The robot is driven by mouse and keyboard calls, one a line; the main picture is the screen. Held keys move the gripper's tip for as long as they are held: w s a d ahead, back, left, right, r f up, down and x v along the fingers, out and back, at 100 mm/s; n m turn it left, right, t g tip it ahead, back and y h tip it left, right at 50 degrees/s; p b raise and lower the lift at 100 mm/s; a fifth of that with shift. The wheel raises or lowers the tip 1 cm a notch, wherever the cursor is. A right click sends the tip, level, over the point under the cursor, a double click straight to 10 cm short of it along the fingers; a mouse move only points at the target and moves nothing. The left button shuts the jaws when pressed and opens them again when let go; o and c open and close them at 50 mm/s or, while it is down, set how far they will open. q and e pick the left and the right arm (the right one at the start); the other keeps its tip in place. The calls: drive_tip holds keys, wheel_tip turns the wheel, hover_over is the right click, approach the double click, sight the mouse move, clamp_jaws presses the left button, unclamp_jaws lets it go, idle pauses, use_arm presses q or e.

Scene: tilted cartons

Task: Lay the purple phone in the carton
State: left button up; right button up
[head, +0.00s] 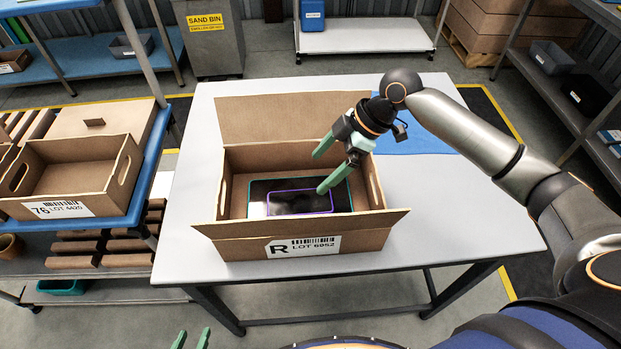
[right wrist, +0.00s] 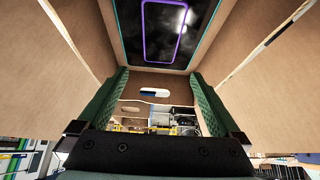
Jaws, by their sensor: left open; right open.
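The open cardboard carton (head: 247,247), labelled R LOT 6852, stands on the white table. The purple phone (head: 303,201), a dark slab with a purple rim, lies inside it on top of a larger dark tablet (head: 258,190) with a teal rim. The phone (right wrist: 163,30) also shows in the right wrist view, within the tablet's outline. My right gripper (head: 320,170) is over the carton, open, its green fingers spread and nothing between them. My left gripper (head: 190,340) is open and empty at the bottom edge, well in front of the table.
The white table (head: 185,215) has free room left and right of the carton. A blue sheet (head: 415,138) lies behind my right arm. A second carton (head: 105,178), LOT 4420, stands on a blue shelf at the left. The carton's flaps stand open at front and back.

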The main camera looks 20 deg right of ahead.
drive_tip(key=v, duration=0.5)
